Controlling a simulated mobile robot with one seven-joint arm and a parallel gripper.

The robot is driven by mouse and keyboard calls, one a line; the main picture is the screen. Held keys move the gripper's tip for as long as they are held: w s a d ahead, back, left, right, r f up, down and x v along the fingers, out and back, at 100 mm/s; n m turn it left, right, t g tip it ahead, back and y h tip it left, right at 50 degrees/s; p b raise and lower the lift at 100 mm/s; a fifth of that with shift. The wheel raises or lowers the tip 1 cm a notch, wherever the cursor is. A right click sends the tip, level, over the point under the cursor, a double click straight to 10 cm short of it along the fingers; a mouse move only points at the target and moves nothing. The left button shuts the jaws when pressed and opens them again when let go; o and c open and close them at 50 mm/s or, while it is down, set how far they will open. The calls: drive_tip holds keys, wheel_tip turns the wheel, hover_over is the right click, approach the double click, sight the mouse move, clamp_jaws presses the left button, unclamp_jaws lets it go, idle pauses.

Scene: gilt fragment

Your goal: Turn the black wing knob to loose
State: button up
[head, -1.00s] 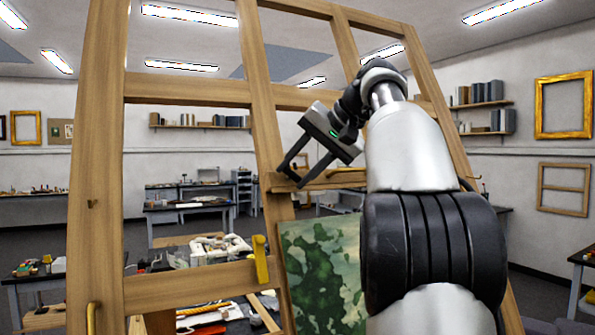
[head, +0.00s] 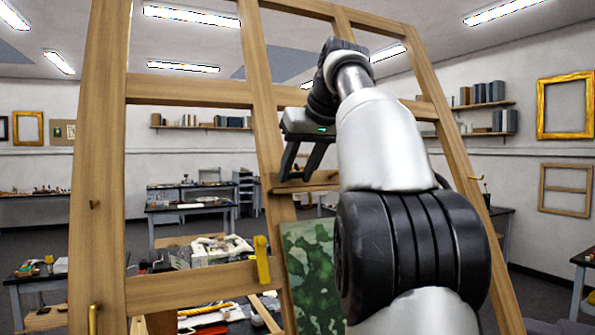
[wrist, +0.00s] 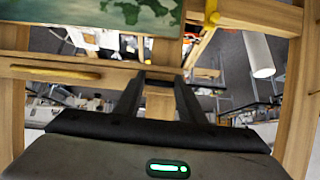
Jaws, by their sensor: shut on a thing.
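My gripper (head: 297,176) points down at the middle post (head: 265,110) of the wooden easel, beside the short ledge (head: 325,183). In the wrist view my gripper (wrist: 160,74) has its two dark fingers reaching to the wood with a narrow gap between the tips. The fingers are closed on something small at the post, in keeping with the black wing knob. The knob itself cannot be made out against the dark fingertips, so how far it is turned cannot be seen.
A green mottled painting (head: 310,270) leans below the ledge, and it shows in the wrist view (wrist: 120,12). A yellow clamp (head: 261,260) sits on the lower crossbar (head: 190,285). Cluttered worktables stand behind the easel. The left easel bay is open.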

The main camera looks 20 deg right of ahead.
idle(0.4)
drive_tip(key=o, duration=1)
drive_tip(key=shift+o, duration=0.2)
